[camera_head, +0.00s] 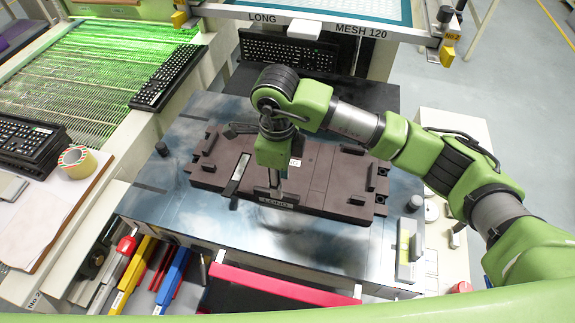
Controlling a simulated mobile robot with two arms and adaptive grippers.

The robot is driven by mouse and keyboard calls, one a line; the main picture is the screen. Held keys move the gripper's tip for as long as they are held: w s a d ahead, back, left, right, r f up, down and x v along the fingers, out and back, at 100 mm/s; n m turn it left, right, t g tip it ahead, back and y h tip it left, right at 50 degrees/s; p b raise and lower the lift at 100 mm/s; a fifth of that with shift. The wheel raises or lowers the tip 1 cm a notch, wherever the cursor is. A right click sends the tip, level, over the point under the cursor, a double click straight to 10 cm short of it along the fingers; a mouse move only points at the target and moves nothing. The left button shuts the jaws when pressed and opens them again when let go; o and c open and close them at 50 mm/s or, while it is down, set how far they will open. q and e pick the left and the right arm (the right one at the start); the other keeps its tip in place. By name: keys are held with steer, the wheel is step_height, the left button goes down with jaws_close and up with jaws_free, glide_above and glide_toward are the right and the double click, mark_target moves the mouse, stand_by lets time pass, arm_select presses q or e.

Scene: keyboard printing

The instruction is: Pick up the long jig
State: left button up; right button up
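The long jig is a flat dark-brown plate (325,180) with raised blocks and a front label that seems to read "LONG". It lies on the dark glossy top of the work table (165,205). My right arm reaches in from the right, and its gripper (274,188) points down over the front middle of the jig, close to the label. The wrist hides part of the jig. The fingertips are small and partly hidden, so I cannot tell whether they touch the jig or are closed on it. My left gripper is not in view.
A green-lit conveyor (85,65) with a black keyboard (168,78) is at the left. Another keyboard (285,50) sits behind the jig under a printing frame marked "LONG" and "MESH 120". A tape roll (77,162) lies on the left. Colored-handled tools (135,275) stand in front.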

steer(key=f+p, duration=0.1)
steer(key=f, duration=0.2)
steer(key=f+p, duration=0.1)
steer(key=f, duration=0.1)
steer(key=shift+w+a+f+p, duration=0.2)
steer(key=shift+w+a+p, duration=0.1)
steer(key=shift+a+p, duration=0.05)
steer(key=shift+f, duration=0.3)
jaws_close()
steer(key=shift+w+r, duration=0.1)
